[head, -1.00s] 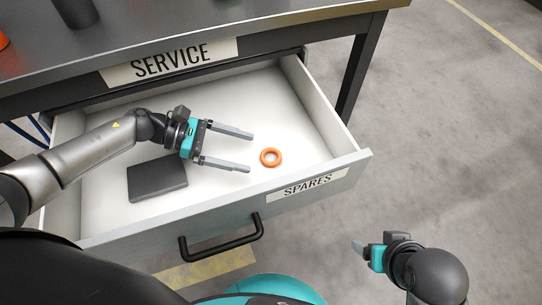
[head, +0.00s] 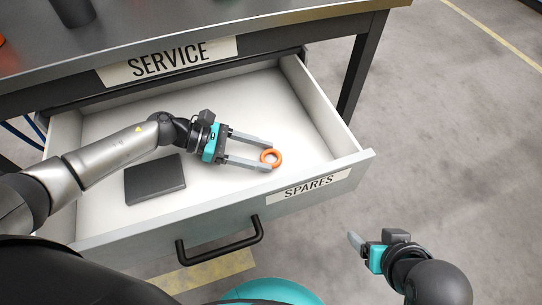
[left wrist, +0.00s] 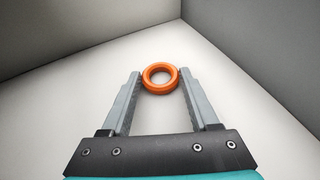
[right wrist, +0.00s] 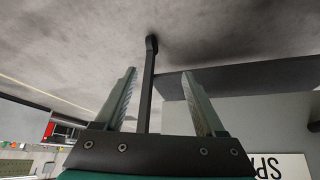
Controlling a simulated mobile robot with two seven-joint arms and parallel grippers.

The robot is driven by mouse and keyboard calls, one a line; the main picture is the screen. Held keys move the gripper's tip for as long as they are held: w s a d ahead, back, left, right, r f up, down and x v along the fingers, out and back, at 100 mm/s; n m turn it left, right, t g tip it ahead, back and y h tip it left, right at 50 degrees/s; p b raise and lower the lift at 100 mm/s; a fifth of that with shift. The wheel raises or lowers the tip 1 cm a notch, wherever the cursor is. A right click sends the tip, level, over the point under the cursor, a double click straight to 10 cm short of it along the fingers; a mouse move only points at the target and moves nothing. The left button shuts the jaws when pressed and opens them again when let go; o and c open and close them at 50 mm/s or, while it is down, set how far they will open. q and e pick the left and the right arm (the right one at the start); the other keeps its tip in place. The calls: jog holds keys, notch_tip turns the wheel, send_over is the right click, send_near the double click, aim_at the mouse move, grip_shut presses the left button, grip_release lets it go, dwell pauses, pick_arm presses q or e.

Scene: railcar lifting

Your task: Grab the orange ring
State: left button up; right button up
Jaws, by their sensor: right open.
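The orange ring (head: 271,158) lies flat on the white floor of the open drawer, towards its front right. My left gripper (head: 271,155) is inside the drawer, with its fingers pointing right and the ring at their tips. In the left wrist view the ring (left wrist: 160,77) sits between the tips of the open left gripper (left wrist: 160,82), partly beyond them. I cannot tell whether a finger touches it. My right gripper (head: 356,243) is outside the drawer at the lower right. In the right wrist view its fingers (right wrist: 158,80) are apart.
A dark flat box (head: 155,179) lies in the drawer left of the ring. The drawer front (head: 330,185) carries a SPARES label and a black handle (head: 222,247), which also shows in the right wrist view (right wrist: 148,85). The bench top (head: 180,25) overhangs the drawer's back.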

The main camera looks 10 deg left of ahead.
pick_arm(q)
jog(key=c, duration=0.9)
jog(key=shift+o, duration=0.2)
